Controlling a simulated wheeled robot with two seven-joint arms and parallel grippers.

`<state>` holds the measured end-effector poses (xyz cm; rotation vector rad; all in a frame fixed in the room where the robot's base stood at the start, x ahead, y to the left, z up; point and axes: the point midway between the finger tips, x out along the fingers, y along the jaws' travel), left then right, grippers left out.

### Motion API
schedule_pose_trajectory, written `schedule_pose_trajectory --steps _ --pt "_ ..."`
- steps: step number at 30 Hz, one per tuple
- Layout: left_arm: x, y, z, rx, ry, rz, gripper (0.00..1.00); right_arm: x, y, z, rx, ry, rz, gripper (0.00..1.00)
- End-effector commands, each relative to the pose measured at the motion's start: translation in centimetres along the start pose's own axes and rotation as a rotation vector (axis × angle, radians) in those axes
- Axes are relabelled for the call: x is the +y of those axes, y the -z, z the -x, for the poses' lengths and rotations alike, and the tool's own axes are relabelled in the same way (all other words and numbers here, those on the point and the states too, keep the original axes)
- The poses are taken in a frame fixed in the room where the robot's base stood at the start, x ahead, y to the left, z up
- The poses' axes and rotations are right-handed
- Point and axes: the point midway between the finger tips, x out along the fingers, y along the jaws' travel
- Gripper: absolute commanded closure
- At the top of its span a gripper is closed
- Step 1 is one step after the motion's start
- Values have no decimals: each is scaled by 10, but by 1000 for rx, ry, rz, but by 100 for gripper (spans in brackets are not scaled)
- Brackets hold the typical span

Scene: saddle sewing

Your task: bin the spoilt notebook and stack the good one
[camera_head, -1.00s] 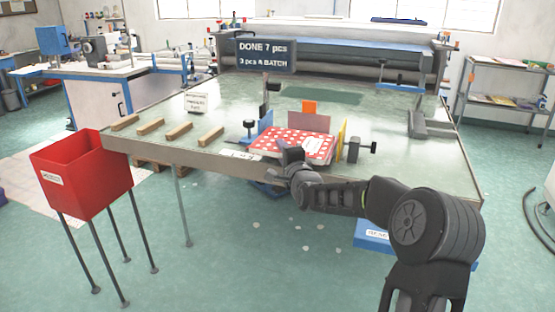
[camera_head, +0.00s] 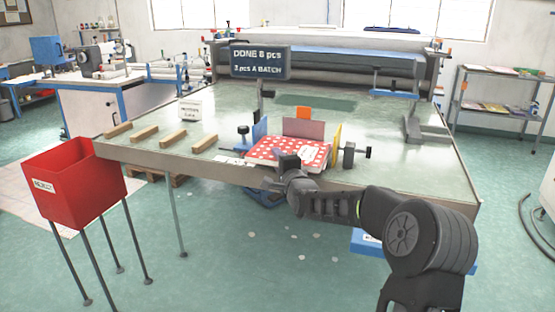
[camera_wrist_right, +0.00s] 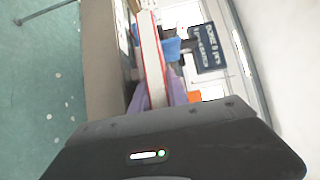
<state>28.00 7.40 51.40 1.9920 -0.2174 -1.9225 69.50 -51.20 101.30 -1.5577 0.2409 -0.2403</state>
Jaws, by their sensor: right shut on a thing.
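A red notebook with white dots (camera_head: 262,152) lies at the table's front edge, between a blue upright plate (camera_head: 260,129) and a yellow one (camera_head: 337,143). A white label (camera_head: 309,152) shows on its cover. My right gripper (camera_head: 286,163) is shut on its near edge. In the right wrist view the notebook (camera_wrist_right: 153,58) shows as white pages between red covers, running up from the jaws. I cannot tell whether it is spoilt. The red bin (camera_head: 75,185), with a white label, stands on legs left of the table. No second notebook can be made out. My left gripper is out of view.
Several wooden bars (camera_head: 173,140) lie on the table's left part, beside a small white card (camera_head: 190,110). A dark sign (camera_head: 260,62) stands behind the notebook. A black clamp (camera_head: 350,155) is right of it. The table's right front (camera_head: 420,175) is clear.

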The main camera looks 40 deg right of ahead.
Motion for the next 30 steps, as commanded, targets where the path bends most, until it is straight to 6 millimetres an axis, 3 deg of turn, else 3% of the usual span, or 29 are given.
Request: schedule_pose_trajectory --steps 24,25,30 --pt "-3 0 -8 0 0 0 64 4 0 0 0 6 1 100" --pt "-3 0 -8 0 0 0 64 4 0 0 0 6 1 79" --pt "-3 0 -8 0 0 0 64 4 0 0 0 4 1 65"
